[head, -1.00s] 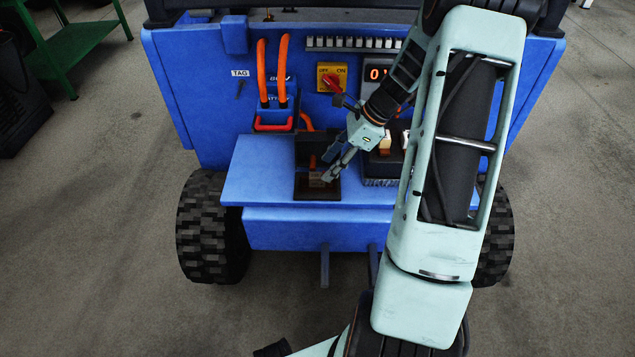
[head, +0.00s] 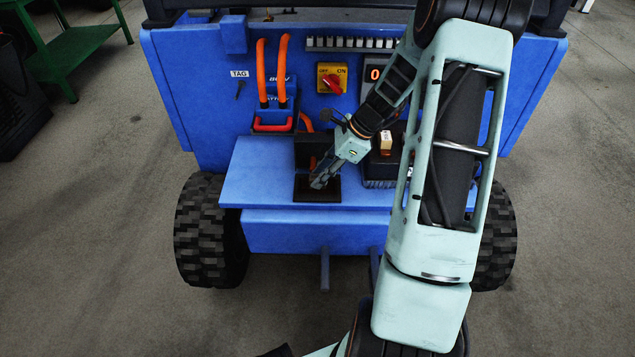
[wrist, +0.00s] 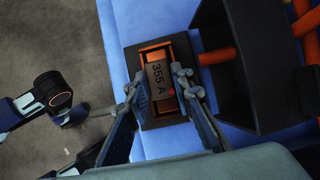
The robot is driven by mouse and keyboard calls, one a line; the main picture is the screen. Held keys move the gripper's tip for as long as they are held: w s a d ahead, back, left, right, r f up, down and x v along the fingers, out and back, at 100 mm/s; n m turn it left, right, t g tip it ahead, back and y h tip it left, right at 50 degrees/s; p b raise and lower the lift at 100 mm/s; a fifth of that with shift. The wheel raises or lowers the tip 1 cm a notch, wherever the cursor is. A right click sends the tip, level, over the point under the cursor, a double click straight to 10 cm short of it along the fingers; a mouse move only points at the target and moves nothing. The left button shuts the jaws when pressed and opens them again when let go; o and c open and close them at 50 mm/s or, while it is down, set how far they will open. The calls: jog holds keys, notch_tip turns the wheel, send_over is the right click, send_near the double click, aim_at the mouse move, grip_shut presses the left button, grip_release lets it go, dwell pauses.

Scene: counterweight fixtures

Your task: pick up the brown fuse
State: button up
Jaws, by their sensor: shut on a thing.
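The brown fuse (wrist: 159,76), marked "355 A", sits in the wrist view in a black holder (wrist: 136,62) with orange parts around it. My gripper (wrist: 160,86) has one finger on each long side of the fuse and is shut on it. In the head view my gripper (head: 318,182) points down and left over the black holder (head: 322,196) on the blue shelf. There the fingers mostly hide the fuse. I cannot tell whether the fuse has risen from its holder.
A black upright box (wrist: 232,60) stands close beside the holder, with orange cables near it. A rack with a light-coloured fuse (head: 386,142) is to the right. A red-handled switch (head: 332,80) is above. The shelf's left part (head: 255,175) is clear.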

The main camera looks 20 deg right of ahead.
aim_at(311, 176)
jog(key=shift+r, duration=0.5)
notch_tip(311, 176, up, 2)
jog(key=shift+w+r+p, duration=0.1)
jog(key=shift+r+p, duration=0.15)
jog(key=shift+p, duration=0.55)
jog(key=s+a+r+p, duration=0.1)
jog(key=s+r, duration=0.3)
jog(key=s, duration=0.3)
jog(key=s+a+r+p, duration=0.1)
jog(key=s+r+p, duration=0.1)
jog(key=s+r, duration=0.3)
jog(key=shift+s+r, duration=0.25)
jog(key=shift+s, duration=0.75)
